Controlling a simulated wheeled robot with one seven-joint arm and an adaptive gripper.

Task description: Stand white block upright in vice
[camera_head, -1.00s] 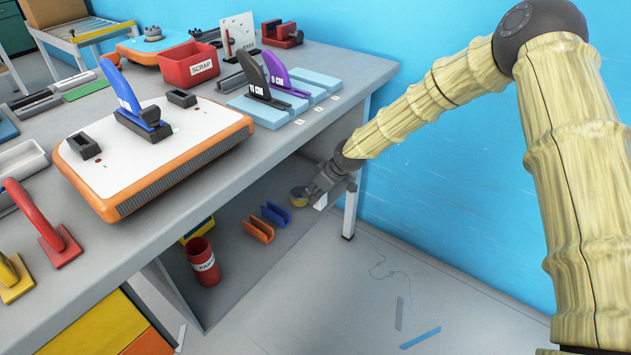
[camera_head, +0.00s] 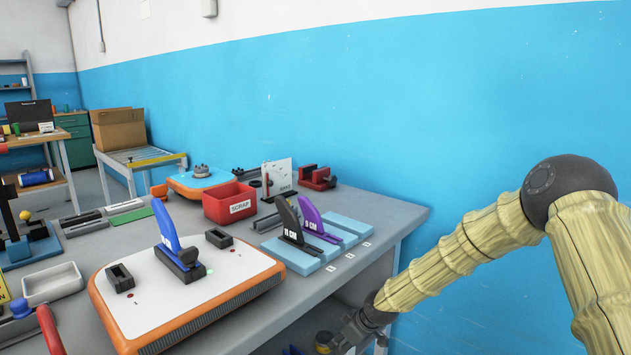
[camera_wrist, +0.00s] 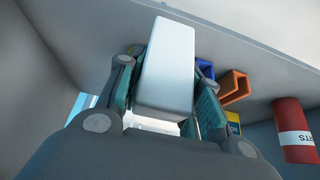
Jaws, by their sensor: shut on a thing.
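In the wrist view a plain white block (camera_wrist: 168,62) sits between the two fingers of my gripper, which is shut on it. In the head view my gripper (camera_head: 350,335) is low at the right front of the workbench, below the level of its top. The block cannot be made out there. The red vice (camera_head: 318,178) stands at the back right of the bench top, against the blue wall, with a dark gap between its jaws. My gripper is well below and in front of it.
A white plate (camera_head: 277,178) and a red scrap bin (camera_head: 230,203) stand left of the vice. Black and purple fins stand on light blue pads (camera_head: 345,226) in front. Under the bench, the wrist view shows blue and orange channels (camera_wrist: 234,88) and a red can (camera_wrist: 294,130).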

